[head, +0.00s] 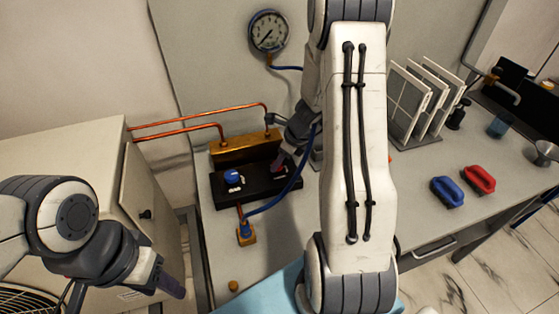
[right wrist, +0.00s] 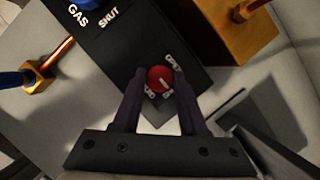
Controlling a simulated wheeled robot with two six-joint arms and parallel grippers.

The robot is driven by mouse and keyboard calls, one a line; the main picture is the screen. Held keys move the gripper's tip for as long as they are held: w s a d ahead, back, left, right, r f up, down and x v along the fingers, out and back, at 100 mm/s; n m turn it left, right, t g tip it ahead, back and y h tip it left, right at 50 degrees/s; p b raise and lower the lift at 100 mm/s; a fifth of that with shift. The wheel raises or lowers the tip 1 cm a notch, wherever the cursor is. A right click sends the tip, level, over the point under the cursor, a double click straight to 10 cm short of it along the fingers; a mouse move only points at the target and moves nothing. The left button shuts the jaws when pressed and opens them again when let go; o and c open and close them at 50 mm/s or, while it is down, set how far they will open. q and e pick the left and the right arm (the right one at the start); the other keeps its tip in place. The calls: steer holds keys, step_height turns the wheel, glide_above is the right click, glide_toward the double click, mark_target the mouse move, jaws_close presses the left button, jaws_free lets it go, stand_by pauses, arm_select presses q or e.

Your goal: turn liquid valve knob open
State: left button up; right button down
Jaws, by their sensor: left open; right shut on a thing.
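The red knob (right wrist: 160,79), which I take for the liquid valve knob, sits on the black valve panel (right wrist: 130,42). It has a pale pointer mark on top and white lettering around it, partly covered by the fingers. My right gripper (right wrist: 159,76) is shut on the red knob, one finger on each side. In the head view the right gripper (head: 282,160) reaches the right part of the panel and mostly hides the knob. The blue knob (head: 232,176), by the GAS label, stands on the panel's left part. My left gripper (head: 172,284) is open and empty at the lower left.
A round gauge (head: 269,32) hangs on the back board. Copper pipes (head: 190,122) run to a brass block (head: 245,149) behind the panel. A blue hose (head: 275,203) loops to a brass fitting (head: 246,234).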

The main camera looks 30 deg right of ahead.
steer(key=n+g+y+p, duration=0.1)
steer(key=n+p, duration=0.1)
steer(key=n, duration=0.1)
steer(key=shift+d+r+n+p, duration=0.1)
steer(key=shift+r+n+p, duration=0.05)
steer(key=shift+n+p, duration=0.2)
steer(key=n+p, duration=0.1)
steer(key=n, duration=0.1)
steer(key=n+g+y+p, duration=0.1)
steer(key=n, duration=0.1)
steer(key=shift+w+n+g, duration=0.15)
steer(key=shift+n+g, duration=0.15)
steer(key=shift+n, duration=0.05)
steer(key=n, duration=0.2)
steer(key=n+g, duration=0.1)
steer(key=n, duration=0.1)
steer(key=shift+w+n+g+p, duration=0.1)
steer(key=shift+n+g+p, duration=0.2)
steer(key=shift+p, duration=0.1)
steer(key=n+g, duration=0.1)
steer(key=n, duration=0.3)
steer(key=shift+w+n+g, duration=0.15)
steer(key=shift+n+g, duration=0.25)
steer(key=shift+c, duration=2.2)
jaws_free()
